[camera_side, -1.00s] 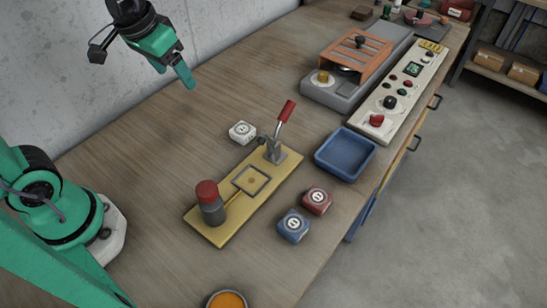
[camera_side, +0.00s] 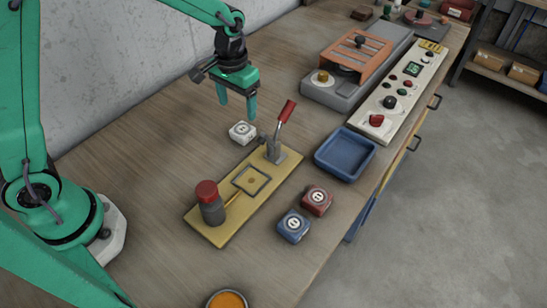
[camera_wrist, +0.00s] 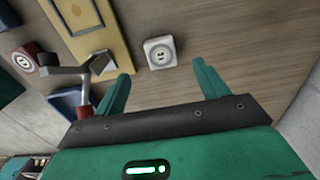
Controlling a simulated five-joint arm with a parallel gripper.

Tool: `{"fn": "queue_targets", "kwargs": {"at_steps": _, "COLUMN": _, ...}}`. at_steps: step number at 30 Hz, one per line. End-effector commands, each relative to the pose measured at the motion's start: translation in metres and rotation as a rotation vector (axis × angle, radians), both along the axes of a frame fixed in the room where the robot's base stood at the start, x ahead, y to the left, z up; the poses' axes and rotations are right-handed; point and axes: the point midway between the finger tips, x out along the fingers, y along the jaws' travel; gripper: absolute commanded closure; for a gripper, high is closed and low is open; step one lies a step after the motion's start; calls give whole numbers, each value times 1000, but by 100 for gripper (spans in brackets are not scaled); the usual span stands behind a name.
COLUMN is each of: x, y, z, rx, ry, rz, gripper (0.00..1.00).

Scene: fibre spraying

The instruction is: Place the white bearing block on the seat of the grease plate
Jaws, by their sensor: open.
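The white bearing block (camera_side: 242,132) sits on the wooden table just behind the yellow grease plate (camera_side: 225,228). The plate's seat is a dark square frame (camera_side: 251,180) near its middle, and it is empty. My gripper (camera_side: 237,110) is open and empty, above the white block with its fingers pointing down. In the wrist view the white block (camera_wrist: 160,52) lies beyond the gap between my two fingertips (camera_wrist: 162,73), and it is not between them. The plate (camera_wrist: 115,25) shows there at upper left.
A red-handled clamp (camera_side: 281,130) stands on the plate's far end, close to the white block. A red-capped grey cylinder (camera_side: 210,203) stands at its near end. Red (camera_side: 317,201) and blue (camera_side: 294,226) blocks and a blue tray (camera_side: 345,155) lie to the right.

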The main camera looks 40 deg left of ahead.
Motion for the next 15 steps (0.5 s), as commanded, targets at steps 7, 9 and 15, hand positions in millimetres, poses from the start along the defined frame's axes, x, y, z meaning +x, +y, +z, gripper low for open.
{"fn": "queue_targets", "kwargs": {"at_steps": 7, "x": 2, "y": -2, "z": -6, "rx": 2, "ry": 9, "rz": 0, "gripper": 27}}
{"fn": "queue_targets", "kwargs": {"at_steps": 9, "x": 2, "y": -2, "z": -8, "rx": 2, "ry": 9, "rz": 0, "gripper": 27}}
{"fn": "queue_targets", "kwargs": {"at_steps": 15, "x": 2, "y": -1, "z": -23, "rx": 2, "ry": 11, "rz": 0, "gripper": 27}}
